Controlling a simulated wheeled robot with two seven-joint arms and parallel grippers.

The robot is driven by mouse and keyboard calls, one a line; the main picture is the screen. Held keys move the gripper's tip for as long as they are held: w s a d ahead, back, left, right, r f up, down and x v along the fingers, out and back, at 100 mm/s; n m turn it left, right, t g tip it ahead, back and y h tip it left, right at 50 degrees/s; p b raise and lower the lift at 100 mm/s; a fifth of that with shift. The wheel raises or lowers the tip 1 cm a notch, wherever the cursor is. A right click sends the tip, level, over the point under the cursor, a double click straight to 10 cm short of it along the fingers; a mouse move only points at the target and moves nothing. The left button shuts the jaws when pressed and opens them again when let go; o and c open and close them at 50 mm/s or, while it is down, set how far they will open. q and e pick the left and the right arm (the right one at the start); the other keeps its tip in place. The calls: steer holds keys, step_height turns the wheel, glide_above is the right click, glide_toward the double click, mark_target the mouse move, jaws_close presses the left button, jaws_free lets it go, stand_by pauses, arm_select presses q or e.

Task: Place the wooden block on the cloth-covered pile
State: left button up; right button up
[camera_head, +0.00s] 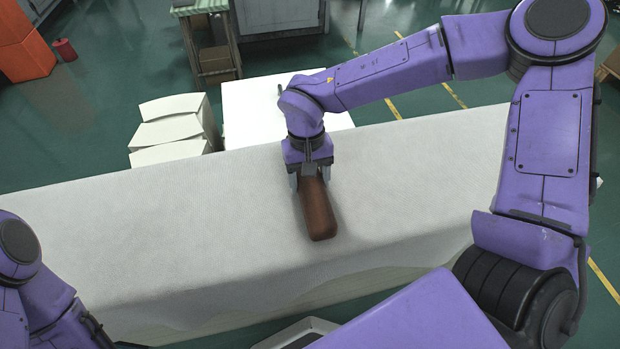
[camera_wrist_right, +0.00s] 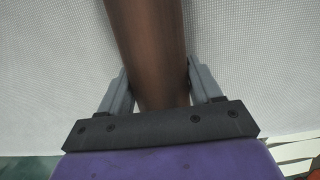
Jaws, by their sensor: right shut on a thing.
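The wooden block (camera_head: 319,213) is a brown, rounded bar. In the head view it lies along the white cloth-covered pile (camera_head: 160,225), near the middle of its top. My right gripper (camera_head: 311,181) is shut on the block's far end, with a finger on each side. In the right wrist view the block (camera_wrist_right: 148,50) runs up out of the frame between the two grey fingers (camera_wrist_right: 157,88), with white cloth behind it. I cannot tell whether the block's underside touches the cloth. My left arm shows at the lower left, but its gripper is out of view.
A white table (camera_head: 245,100) stands just behind the pile, with a stack of white pieces (camera_head: 170,125) to its left. A light tray (camera_head: 300,330) shows at the bottom edge. The cloth top is clear on both sides of the block.

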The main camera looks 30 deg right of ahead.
steer(key=o, duration=1.7)
steer(key=r+p, duration=0.1)
steer(key=r, duration=0.2)
steer(key=w+r+p, duration=0.1)
steer(key=r, duration=0.3)
steer(key=r+p, duration=0.1)
steer(key=r, duration=0.3)
steer(key=shift+w+d, duration=0.2)
steer(key=shift+w, duration=0.05)
steer(key=shift+w+r, duration=0.1)
steer(key=shift+r, duration=0.45)
